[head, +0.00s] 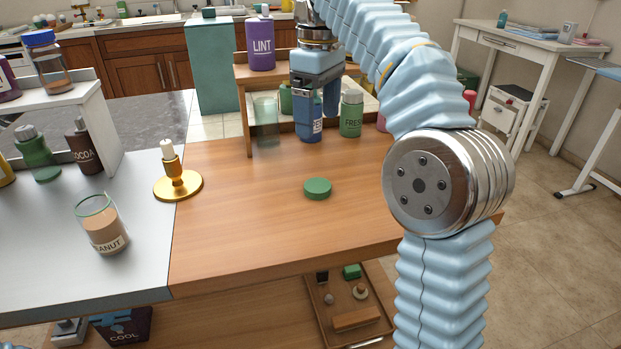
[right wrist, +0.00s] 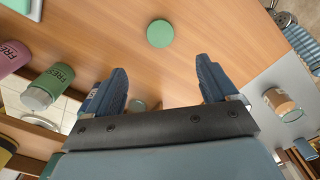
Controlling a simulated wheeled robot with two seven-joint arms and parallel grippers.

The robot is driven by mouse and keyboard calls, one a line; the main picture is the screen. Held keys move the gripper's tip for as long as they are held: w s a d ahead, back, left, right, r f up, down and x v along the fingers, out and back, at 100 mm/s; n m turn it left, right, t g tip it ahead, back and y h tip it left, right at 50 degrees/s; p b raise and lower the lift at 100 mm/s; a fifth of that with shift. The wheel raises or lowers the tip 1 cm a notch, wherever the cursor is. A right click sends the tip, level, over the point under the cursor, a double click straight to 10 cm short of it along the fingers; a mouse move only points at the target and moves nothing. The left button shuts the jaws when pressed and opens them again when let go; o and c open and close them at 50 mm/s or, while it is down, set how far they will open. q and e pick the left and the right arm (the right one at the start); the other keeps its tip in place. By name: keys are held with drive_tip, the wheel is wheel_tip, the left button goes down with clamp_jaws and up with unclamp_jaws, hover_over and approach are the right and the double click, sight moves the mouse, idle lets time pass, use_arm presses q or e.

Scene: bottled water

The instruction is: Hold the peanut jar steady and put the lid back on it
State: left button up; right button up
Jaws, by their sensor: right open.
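The peanut jar (head: 108,232) is a clear open jar with tan contents and a label, standing on the grey worktop at the left. It also shows at the right of the right wrist view (right wrist: 284,105). A round green lid (head: 317,188) lies flat on the wooden table, apart from the jar; it shows at the top of the right wrist view (right wrist: 160,33). My right gripper (head: 322,112) is open and empty above the table's far part, behind the lid in the head view. Its fingers (right wrist: 160,88) are spread wide and apart from the lid. My left gripper is not in view.
A gold candle holder (head: 178,185) stands between jar and lid. A wooden shelf (head: 245,90) with a purple LINT bottle (head: 261,42) is at the back. A green FRESH bottle (head: 351,114) stands near my right gripper. Table around the lid is clear.

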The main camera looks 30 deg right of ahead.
drive_tip(key=b, duration=0.2)
hover_over(318, 185)
wheel_tip(318, 185, down, 7)
drive_tip(key=shift+f, duration=0.65)
wheel_tip(318, 185, down, 6)
drive_tip(key=shift+r+b, duration=0.2)
drive_tip(key=shift+b, duration=0.45)
drive_tip(key=shift+c, duration=0.4)
